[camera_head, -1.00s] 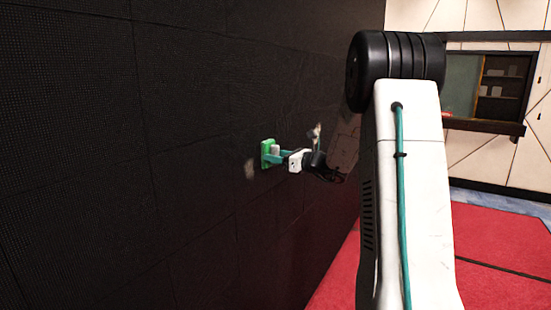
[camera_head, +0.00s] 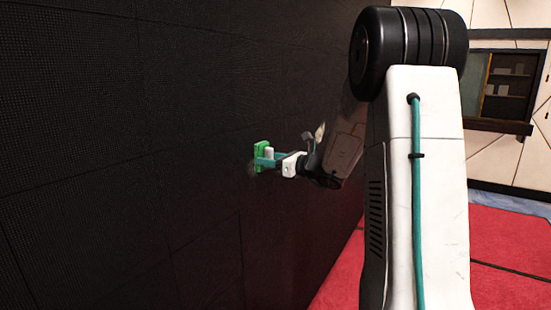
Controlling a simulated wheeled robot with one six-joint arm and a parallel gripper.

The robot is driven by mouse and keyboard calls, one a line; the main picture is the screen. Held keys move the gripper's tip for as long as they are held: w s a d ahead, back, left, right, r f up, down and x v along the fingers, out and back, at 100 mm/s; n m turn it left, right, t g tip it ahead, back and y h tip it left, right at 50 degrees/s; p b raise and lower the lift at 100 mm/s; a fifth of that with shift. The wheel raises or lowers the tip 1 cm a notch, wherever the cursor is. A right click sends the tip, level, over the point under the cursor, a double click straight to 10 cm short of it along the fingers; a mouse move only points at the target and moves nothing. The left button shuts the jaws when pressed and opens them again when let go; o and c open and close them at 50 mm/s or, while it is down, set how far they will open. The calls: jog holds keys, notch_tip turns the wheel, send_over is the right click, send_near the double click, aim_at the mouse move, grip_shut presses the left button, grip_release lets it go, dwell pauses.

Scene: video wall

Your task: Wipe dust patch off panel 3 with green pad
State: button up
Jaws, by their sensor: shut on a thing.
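The green pad (camera_head: 260,150) is held upright by my gripper (camera_head: 268,158), whose teal fingers are shut on the pad's pale handle. The pad is at the black video wall panels (camera_head: 130,190); I cannot tell whether it touches the surface. A small greyish dust patch (camera_head: 251,168) shows on the wall just left of and below the pad, and the pad partly hides it. No panel numbers can be read.
The black wall, with thin seams, fills the left side. Red mats (camera_head: 505,245) cover the floor at right. A counter opening with shelves (camera_head: 505,90) is in the far pale wall. My arm hides part of the middle right.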

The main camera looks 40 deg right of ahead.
jog(key=shift+s+a, duration=0.4)
jog(key=shift+a, duration=0.55)
jog(key=shift+s+a, duration=0.35)
jog(key=shift+a, duration=0.65)
jog(key=shift+s+a, duration=0.4)
jog(key=shift+a, duration=0.55)
jog(key=shift+d, duration=0.1)
jog(key=shift+v, duration=2.95)
jog(key=shift+s, duration=0.15)
jog(key=shift+v, duration=1.4)
